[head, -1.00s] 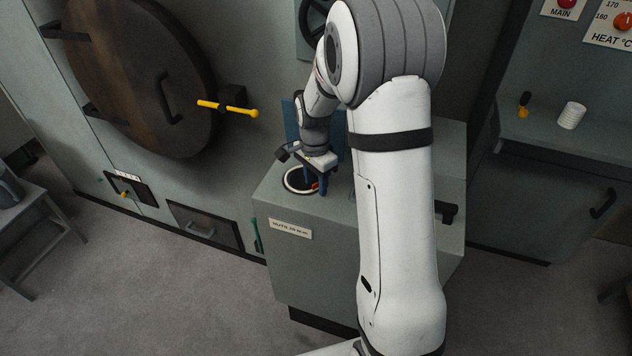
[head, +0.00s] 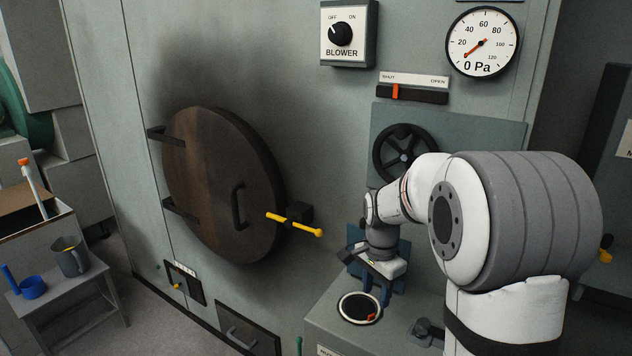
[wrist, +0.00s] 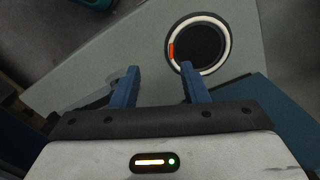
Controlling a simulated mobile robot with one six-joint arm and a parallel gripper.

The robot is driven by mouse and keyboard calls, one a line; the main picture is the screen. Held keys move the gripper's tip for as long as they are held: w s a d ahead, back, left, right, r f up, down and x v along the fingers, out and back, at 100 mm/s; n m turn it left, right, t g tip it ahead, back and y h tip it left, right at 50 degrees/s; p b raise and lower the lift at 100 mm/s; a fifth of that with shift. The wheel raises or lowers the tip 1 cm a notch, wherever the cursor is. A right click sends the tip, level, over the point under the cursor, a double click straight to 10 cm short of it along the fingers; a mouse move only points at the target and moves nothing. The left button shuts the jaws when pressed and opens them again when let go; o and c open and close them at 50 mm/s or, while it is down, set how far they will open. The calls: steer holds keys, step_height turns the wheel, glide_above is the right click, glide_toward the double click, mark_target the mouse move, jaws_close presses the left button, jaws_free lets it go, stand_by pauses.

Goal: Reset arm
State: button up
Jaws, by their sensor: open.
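My gripper (head: 377,289) is at the end of my white arm, above the grey cabinet top beside a round opening. In the wrist view its two blue fingers (wrist: 158,72) stand apart with nothing between them. The round opening (wrist: 202,46) has a white rim, a dark inside and a red-orange mark on its edge. It also shows in the head view (head: 359,308), just below and left of the fingers. The right finger overlaps the rim in the wrist view; I cannot tell whether they touch.
A round brown door (head: 215,185) with a yellow-handled latch (head: 294,224) is on the wall at left. A black handwheel (head: 405,155) is behind my arm. A blower switch (head: 341,34) and a gauge (head: 482,42) are above.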

steer(key=s+r+n+t, duration=0.1)
steer(key=s+r+n, duration=0.2)
steer(key=s+n, duration=0.3)
steer(key=s+a+r+n+t, duration=0.1)
steer(key=s+n, duration=0.5)
steer(key=s, duration=1)
steer(key=shift+a+r+t, duration=0.2)
steer(key=shift+r+t, duration=0.3)
steer(key=shift+r, duration=0.45)
